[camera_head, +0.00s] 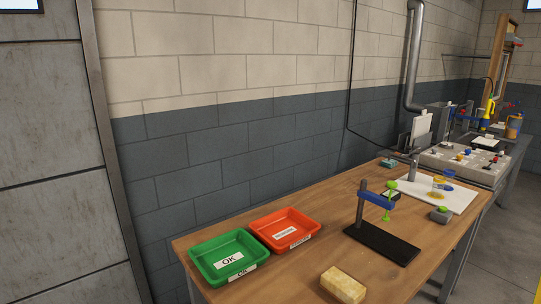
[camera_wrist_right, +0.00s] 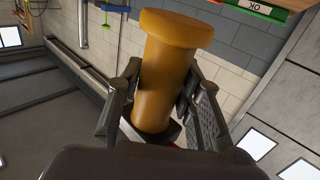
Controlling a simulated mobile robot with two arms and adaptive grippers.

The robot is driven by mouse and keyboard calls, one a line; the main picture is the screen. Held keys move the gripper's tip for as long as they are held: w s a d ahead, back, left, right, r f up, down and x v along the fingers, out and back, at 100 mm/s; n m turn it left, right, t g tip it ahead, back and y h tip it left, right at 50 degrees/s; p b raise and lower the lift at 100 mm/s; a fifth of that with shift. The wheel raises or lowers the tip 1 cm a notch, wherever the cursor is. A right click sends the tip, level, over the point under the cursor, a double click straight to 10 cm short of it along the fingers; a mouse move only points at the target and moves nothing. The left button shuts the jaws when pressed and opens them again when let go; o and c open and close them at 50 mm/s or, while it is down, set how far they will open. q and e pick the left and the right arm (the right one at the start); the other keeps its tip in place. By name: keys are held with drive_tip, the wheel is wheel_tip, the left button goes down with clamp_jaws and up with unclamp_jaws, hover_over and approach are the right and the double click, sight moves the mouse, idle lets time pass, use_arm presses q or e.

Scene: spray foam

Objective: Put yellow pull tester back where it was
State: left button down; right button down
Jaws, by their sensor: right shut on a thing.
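The yellow pull tester (camera_wrist_right: 165,70) shows in the right wrist view as an orange-yellow cylinder with a wider round cap. My right gripper (camera_wrist_right: 160,105) is shut around its body, with one dark finger on each side. The tester's lower end is hidden between the fingers and the gripper body. It is held in the air, and it looks tilted in this view. Neither gripper shows in the head view, and my left gripper is in no view.
A wooden bench (camera_head: 300,277) holds a green OK tray (camera_head: 204,268), a red tray (camera_head: 300,224), a yellowish block (camera_head: 343,285), a black-based stand (camera_head: 383,243) and a white sheet (camera_head: 463,199). Behind are a knobbed panel (camera_head: 455,166) and a further bench. A wall runs along the back.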

drive_tip(key=shift+r, duration=0.1)
idle(0.3)
drive_tip(key=w+a+r+n+y, duration=0.1)
drive_tip(key=w+a+r+y, duration=0.1)
drive_tip(key=w, duration=0.7)
drive_tip(key=w+a+r+n+y, duration=0.1)
drive_tip(key=w+r+n+y, duration=0.1)
drive_tip(key=w, duration=0.8)
drive_tip(key=w+d+r+b, duration=0.1)
drive_tip(key=w+d+r, duration=0.3)
drive_tip(key=w+r, duration=0.8)
drive_tip(key=shift+w+r+g+y, duration=0.3)
drive_tip(key=shift+w+r, duration=0.1)
drive_tip(key=shift+r, duration=0.3)
drive_tip(key=shift+d, duration=0.1)
